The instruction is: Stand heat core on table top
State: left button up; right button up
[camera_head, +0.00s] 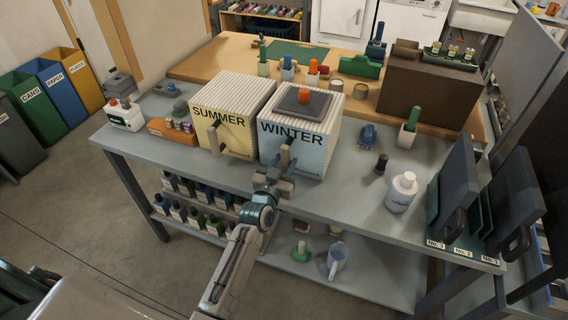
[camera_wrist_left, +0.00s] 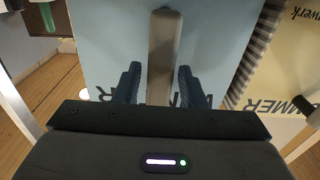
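The table top (camera_head: 230,178) is a grey worktop. On it stand a blue-fronted WINTER box (camera_head: 306,152) and a cream SUMMER box (camera_head: 240,133). A dark plate with an orange knob (camera_head: 304,97) lies on top of the WINTER box. I cannot tell which thing is the heat core. My left gripper (camera_head: 284,166) is at the WINTER box's front. In the left wrist view its two dark fingers (camera_wrist_left: 160,85) are apart, on either side of the box's pale upright handle (camera_wrist_left: 163,45). The handle is between them, with a gap showing on the left. My right gripper is not in view.
A white bottle (camera_head: 402,192), a small dark cylinder (camera_head: 381,163) and a white pot with a green handle (camera_head: 408,133) stand right of the boxes. Dark upright panels (camera_head: 462,190) fill the right end. The worktop's front middle-right is fairly clear.

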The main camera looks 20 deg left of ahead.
pick_arm(q)
jog(key=shift+o, duration=0.5)
jog(key=shift+s, duration=0.1)
jog(key=shift+s+f, duration=0.1)
jog(key=shift+s, duration=0.15)
jog(key=s+b, duration=0.4)
jog(key=s, duration=0.6)
jog(key=s+a+f+g, duration=0.1)
jog(key=s+f+g, duration=0.25)
jog(key=f, duration=0.95)
jog(key=s+a+f+g, duration=0.15)
jog(key=s+f, duration=0.35)
jog(key=f, duration=0.7)
jog(key=s+f+g, duration=0.3)
jog(key=s+f, duration=0.1)
jog(key=f, duration=0.9)
jog(key=s+a+f+g, duration=0.2)
jog(key=s+f, duration=0.5)
jog(key=s, duration=0.4)
jog(key=s+a+f+g+y, duration=0.1)
jog(key=s+a+f+g, duration=0.2)
jog(key=s+f, duration=0.4)
jog(key=s+a+f+g, duration=0.2)
jog(key=s+f+g, duration=0.2)
jog(key=s, duration=1.2)
notch_tip(320, 180, down, 3)
jog(key=shift+s+a+r, duration=0.1)
jog(key=shift+s+a, duration=0.05)
jog(key=shift+a, duration=0.15)
